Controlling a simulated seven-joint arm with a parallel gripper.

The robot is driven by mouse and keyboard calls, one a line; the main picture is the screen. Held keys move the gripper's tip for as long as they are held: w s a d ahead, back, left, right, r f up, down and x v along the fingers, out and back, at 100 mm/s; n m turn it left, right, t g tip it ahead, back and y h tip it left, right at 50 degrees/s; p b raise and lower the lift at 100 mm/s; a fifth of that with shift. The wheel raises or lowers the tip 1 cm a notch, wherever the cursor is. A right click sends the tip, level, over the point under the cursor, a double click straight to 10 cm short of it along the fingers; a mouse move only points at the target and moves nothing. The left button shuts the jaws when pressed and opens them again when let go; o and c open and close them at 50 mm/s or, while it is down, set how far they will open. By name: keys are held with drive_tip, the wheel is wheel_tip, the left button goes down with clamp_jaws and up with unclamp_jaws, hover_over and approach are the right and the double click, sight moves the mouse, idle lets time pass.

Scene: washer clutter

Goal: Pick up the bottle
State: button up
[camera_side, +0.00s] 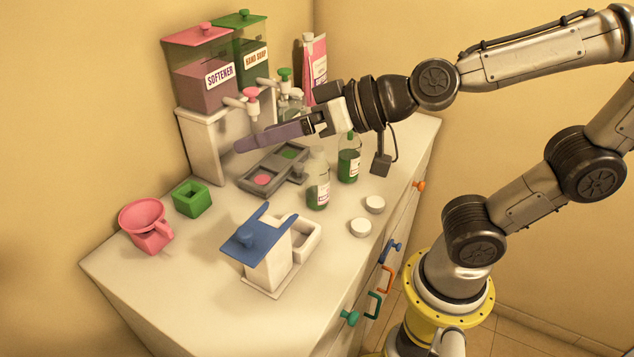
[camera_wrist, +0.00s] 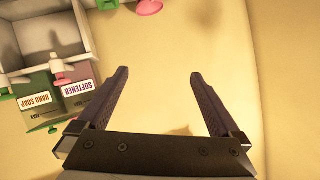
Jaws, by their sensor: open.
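Two bottles stand upright on the white counter in the side view. One is a clear bottle (camera_side: 317,190) with a label and some green liquid in its lower part. The other is a bottle (camera_side: 349,165) with dark green liquid and a green top, just behind and to the right. My gripper (camera_side: 243,145) is above the counter, up and to the left of both bottles, its dark fingers reaching left in front of the dispensers. In the wrist view the fingers (camera_wrist: 158,74) are spread apart with nothing between them. Neither bottle shows in the wrist view.
Softener (camera_side: 205,80) and hand soap (camera_side: 253,50) dispensers stand at the back, beside a pink carton (camera_side: 314,65). A grey tray (camera_side: 297,180), green box (camera_side: 191,198), pink cup (camera_side: 147,222), blue-lidded stand (camera_side: 265,248) and two white caps (camera_side: 374,204) surround the bottles.

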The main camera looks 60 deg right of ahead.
drive_tip(key=w+m+t+h, duration=0.1)
drive_tip(key=w+m+t, duration=0.1)
drive_tip(key=m+h, duration=0.4)
drive_tip(key=h, duration=1)
hover_over(316, 166)
drive_tip(key=s+a, duration=0.2)
drive_tip(key=s, duration=0.3)
wheel_tip(316, 166, down, 4)
drive_tip(key=shift+m, duration=0.3)
wheel_tip(316, 166, down, 14)
drive_tip(key=shift+f, duration=0.2)
drive_tip(key=shift+w+d+f, duration=0.1)
drive_tip(key=shift+w+d, duration=0.1)
drive_tip(key=shift+x, duration=3.4)
drive_tip(key=shift+w+a, duration=0.1)
drive_tip(key=shift+a, duration=0.05)
drive_tip(key=c, duration=1.5)
